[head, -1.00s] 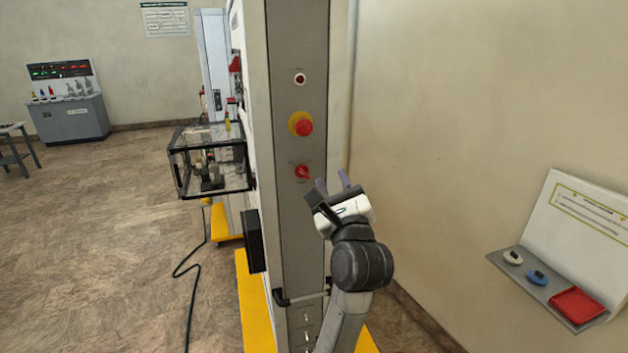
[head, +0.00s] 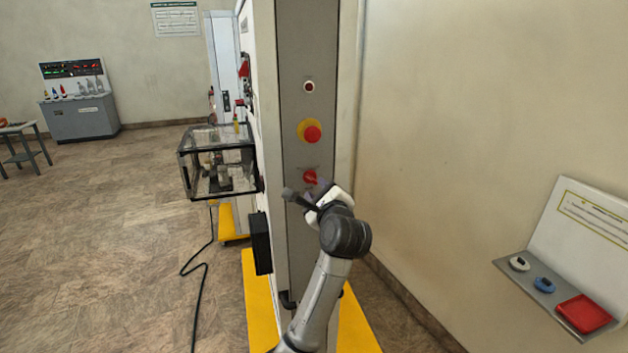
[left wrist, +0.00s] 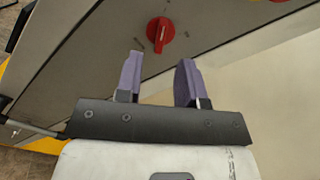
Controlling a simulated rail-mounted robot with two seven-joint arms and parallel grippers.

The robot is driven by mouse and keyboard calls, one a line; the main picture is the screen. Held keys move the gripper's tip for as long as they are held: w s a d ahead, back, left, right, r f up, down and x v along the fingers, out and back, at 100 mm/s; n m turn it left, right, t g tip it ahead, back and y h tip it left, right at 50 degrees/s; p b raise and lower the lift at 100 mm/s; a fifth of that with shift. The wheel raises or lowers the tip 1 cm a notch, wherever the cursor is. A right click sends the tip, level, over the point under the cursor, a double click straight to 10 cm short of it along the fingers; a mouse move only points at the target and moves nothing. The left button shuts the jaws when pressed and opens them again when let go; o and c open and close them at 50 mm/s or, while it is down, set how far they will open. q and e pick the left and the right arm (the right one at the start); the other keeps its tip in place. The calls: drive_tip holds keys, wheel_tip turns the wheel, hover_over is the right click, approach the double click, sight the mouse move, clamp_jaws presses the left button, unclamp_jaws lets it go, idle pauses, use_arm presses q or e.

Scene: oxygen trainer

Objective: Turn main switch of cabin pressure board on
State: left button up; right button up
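The cabin pressure board's narrow grey side panel (head: 306,112) stands upright in the head view. Its red rotary main switch (head: 310,177) is the lowest of the red controls, partly covered by my gripper. The left wrist view shows the switch (left wrist: 160,30) whole, a round red knob with a raised handle bar. My left gripper (head: 318,187) is just in front of the switch. In the left wrist view its two purple fingers (left wrist: 158,77) are apart with nothing between them, and the knob lies beyond the fingertips, seemingly not touched. My right gripper is not in view.
Above the switch are a red emergency button on a yellow base (head: 311,131) and a small red indicator (head: 309,87). A glass case (head: 217,165) juts out left of the board. A wall shelf (head: 540,285) with small items is at right. A cable (head: 200,270) lies on the floor.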

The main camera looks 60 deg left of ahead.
sight(313, 182)
use_arm(q)
drive_tip(key=shift+p+x, duration=0.3)
drive_tip(key=shift+x, duration=2.05)
drive_tip(key=shift+c, duration=0.4)
clamp_jaws()
